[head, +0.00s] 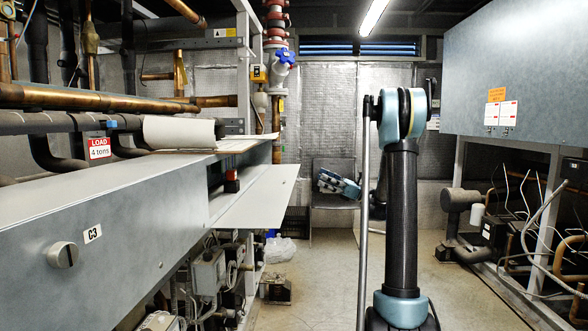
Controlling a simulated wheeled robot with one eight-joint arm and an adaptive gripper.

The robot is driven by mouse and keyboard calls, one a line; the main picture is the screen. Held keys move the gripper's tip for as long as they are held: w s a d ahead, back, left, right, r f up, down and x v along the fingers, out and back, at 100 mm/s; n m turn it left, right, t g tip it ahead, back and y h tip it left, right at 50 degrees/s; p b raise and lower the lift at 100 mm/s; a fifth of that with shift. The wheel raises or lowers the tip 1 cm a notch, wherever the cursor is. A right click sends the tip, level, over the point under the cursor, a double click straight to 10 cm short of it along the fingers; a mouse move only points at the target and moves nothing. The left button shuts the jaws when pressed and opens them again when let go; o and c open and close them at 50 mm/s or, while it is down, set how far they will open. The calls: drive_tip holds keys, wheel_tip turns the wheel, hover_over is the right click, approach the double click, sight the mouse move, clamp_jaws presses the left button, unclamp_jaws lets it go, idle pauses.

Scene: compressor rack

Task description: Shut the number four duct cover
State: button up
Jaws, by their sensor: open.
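The long grey metal duct runs along the left, with a round knob (62,255) and a C3 label (92,233) on its near front panel. Beyond that panel, a flat pale grey cover (255,202) stands out from the duct's front, tilted down into the aisle. It is open, and a dark gap shows above it. No number is readable on it. My gripper (322,181) appears small, beyond and to the right of the cover, pointing left. It is open, empty and apart from the cover. My own arm hides part of the wrist.
Copper and black pipes (90,98) run above the duct. A red-black item (232,181) shows in the gap. Valves and a clear bag (280,250) lie below. A large grey cabinet (520,70) and pipework stand right. Floor (335,265) is free in the aisle.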

drive_tip(key=shift+f, duration=0.15)
drive_tip(key=c, duration=0.5)
drive_tip(key=f, duration=0.3)
drive_tip(key=w+d+f+h, duration=0.1)
drive_tip(key=f, duration=0.2)
drive_tip(key=w+d+f+h, duration=0.1)
drive_tip(key=f, duration=0.2)
drive_tip(key=shift+w+f, duration=0.1)
drive_tip(key=shift+w, duration=0.05)
clamp_jaws()
drive_tip(key=a+r, duration=0.5)
drive_tip(key=a, duration=0.5)
drive_tip(key=shift+w+r, duration=0.2)
drive_tip(key=shift+r, duration=0.1)
